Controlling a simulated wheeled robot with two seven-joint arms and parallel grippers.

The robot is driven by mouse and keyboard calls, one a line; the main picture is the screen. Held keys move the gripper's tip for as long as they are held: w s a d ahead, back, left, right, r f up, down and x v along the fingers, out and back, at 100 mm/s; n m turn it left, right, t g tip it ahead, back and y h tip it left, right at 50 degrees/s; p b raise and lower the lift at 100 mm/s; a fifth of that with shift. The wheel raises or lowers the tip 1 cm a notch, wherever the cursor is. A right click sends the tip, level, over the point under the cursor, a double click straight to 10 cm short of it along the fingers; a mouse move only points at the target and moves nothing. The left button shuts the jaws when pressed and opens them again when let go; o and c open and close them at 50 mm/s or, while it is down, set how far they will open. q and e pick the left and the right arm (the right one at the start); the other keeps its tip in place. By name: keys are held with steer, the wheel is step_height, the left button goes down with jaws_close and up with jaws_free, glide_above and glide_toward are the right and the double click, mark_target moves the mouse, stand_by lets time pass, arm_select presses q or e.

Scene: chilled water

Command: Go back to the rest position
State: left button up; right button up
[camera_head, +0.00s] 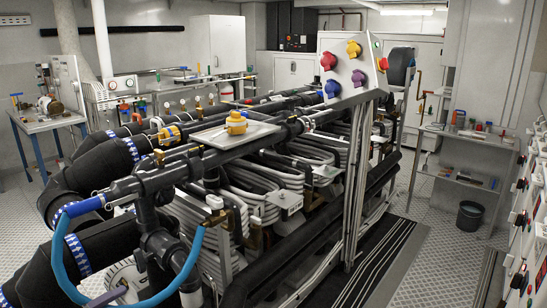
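Neither of my grippers shows in the head view, and I cannot make out either arm. The chilled water machine fills the middle of the view, with black pipes (95,180) and bundles of grey coiled tubes (255,190). A yellow knob-like part (236,123) sits on a light flat plate on top of the pipes. A sloped panel (343,66) with red, yellow, blue and purple knobs rises at the machine's far end.
A blue-framed table (45,119) stands at the left, and a workbench (170,88) lies along the back. At the right are a shelf rack (462,180), a black bucket (470,216) and a wall panel with switches (530,215). Patterned floor (430,265) is open between the machine and right wall.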

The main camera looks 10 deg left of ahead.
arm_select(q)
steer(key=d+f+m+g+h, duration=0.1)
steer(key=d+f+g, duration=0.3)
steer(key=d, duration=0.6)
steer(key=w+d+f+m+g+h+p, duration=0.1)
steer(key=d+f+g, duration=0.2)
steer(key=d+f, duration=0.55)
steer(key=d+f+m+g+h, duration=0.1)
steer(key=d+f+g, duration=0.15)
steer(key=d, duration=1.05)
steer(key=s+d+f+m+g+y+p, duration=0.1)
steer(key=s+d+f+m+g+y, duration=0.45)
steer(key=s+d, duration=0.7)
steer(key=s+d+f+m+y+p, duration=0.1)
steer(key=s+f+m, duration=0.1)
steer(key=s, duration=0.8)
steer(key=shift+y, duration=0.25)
